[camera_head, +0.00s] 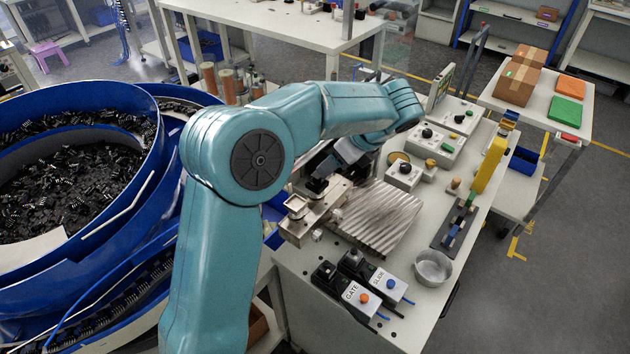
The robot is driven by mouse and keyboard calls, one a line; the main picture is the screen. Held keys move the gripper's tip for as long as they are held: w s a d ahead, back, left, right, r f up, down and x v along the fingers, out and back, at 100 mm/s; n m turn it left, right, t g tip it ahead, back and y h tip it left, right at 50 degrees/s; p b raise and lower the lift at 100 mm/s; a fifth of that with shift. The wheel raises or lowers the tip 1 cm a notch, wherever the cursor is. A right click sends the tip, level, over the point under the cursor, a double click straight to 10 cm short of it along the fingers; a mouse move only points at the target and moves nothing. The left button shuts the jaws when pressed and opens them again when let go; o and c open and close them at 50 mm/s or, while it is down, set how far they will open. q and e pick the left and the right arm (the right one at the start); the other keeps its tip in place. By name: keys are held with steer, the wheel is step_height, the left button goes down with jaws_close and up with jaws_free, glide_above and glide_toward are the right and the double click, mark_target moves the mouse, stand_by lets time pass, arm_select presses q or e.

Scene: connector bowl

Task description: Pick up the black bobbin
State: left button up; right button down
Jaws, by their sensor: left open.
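My left arm, teal, rises from the bottom and bends over the workbench. Its dark gripper (318,186) hangs under the arm, above the metal fixture block (313,217), with its jaws open. The arm and the low angle hide most of the gripper. I cannot make out the black bobbin for certain; a small dark piece at the gripper blends with the fingers, and I cannot tell it apart from them. My right gripper is not in view.
A blue bowl feeder (75,262) full of black connectors fills the left. A ribbed metal plate (378,217), GATE and SLIDE switch boxes (372,283), a metal cup (433,267) and a yellow post (490,164) stand on the bench. Bare bench lies at its front right.

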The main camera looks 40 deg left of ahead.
mark_target(317, 175)
arm_select(q)
steer(key=x, duration=0.7)
steer(key=shift+a+f+p, duration=0.2)
steer(key=shift+p, duration=0.15)
steer(key=shift+d, duration=0.1)
jaws_close()
